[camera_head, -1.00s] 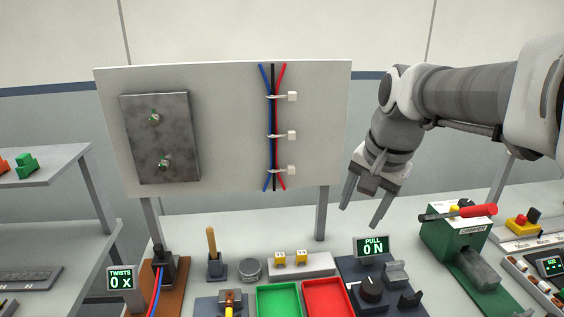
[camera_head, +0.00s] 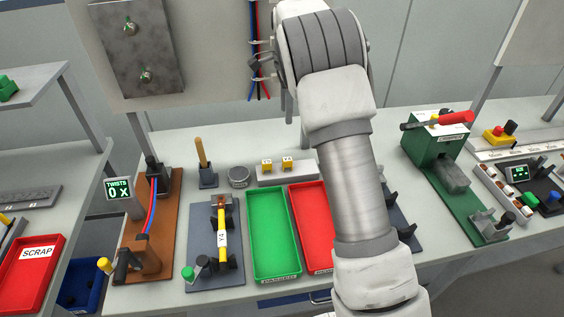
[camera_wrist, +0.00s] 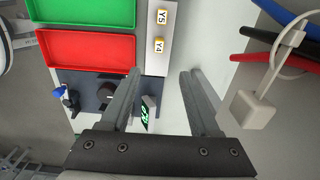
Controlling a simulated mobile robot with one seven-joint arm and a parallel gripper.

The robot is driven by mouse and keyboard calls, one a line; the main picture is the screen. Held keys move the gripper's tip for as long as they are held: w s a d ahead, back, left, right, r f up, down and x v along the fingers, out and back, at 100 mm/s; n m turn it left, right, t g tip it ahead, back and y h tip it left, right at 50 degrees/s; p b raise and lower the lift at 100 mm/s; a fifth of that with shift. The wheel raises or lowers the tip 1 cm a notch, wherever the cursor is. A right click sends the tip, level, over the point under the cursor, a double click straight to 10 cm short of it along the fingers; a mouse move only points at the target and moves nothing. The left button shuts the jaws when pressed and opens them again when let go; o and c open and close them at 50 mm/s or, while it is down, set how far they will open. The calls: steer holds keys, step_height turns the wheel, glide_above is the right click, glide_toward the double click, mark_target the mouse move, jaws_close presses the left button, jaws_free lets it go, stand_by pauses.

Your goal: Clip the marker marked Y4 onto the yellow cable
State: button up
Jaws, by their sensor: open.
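A yellow cable (camera_head: 222,222) lies in a grey-blue fixture (camera_head: 207,278). A pale band on it reads Y4. Two small yellow markers, the left one (camera_head: 267,166) and the right one (camera_head: 287,163), sit on a light rail. In the wrist view one marker (camera_wrist: 163,17) reads Y5; the other (camera_wrist: 158,46) looks like Y1 or Y4, I cannot tell which. My gripper (camera_wrist: 161,73) is open and empty, its tips apart from the markers. In the head view my arm hides most of it, near the board's cable bundle.
A green tray (camera_head: 274,270) and a red tray (camera_head: 309,219) lie in front of the rail. Red, black and blue wires with a white tie block (camera_wrist: 250,108) are close to my right finger in the wrist view. A wooden-handled tool (camera_head: 201,155) stands left of the rail.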

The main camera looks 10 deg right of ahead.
glide_above(287, 159)
steer(key=f, duration=1.2)
steer(key=shift+a+f, duration=0.15)
steer(key=shift+a, duration=0.05)
steer(key=shift+d+f+p, duration=0.15)
steer(key=shift+f, duration=1.25)
steer(key=shift+d+f+p, duration=0.1)
steer(key=shift+f+p, duration=0.05)
steer(key=shift+f, duration=1.2)
jaws_close()
